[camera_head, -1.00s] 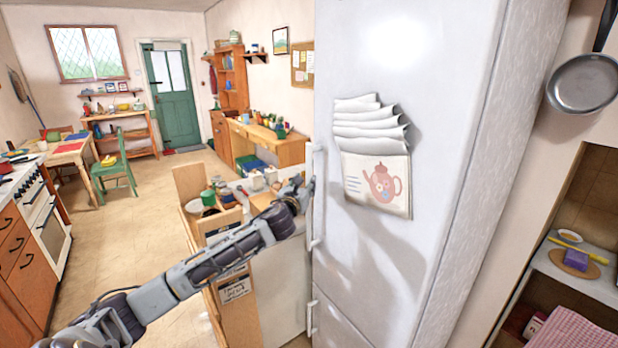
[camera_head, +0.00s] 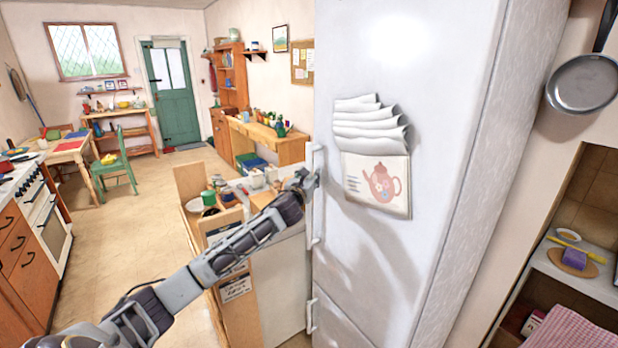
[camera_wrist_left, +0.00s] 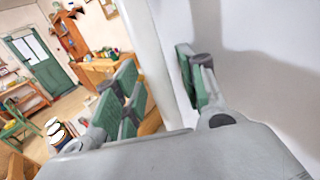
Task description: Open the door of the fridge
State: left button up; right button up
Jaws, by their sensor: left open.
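The tall white fridge (camera_head: 400,250) stands in the middle of the head view with its doors shut. The upper door carries a vertical white handle (camera_head: 317,225) along its left edge; a lower handle (camera_head: 312,316) sits below it. My left gripper (camera_head: 309,180) is at the upper part of the upper handle. In the left wrist view my gripper (camera_wrist_left: 160,88) is open, its green pads apart. The white handle bar (camera_wrist_left: 152,60) stands between the pads, with gaps visible on both sides. My right gripper is not in view.
A sheaf of papers with a teapot picture (camera_head: 376,185) hangs on the upper door. A cluttered counter (camera_head: 285,270) stands left of the fridge, under my left arm. A pan (camera_head: 583,84) hangs at right. The floor (camera_head: 140,230) at left is largely clear.

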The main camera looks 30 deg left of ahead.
pick_arm(q)
jog(key=shift+c, duration=0.3)
grip_shut()
jog(key=shift+s, duration=0.1)
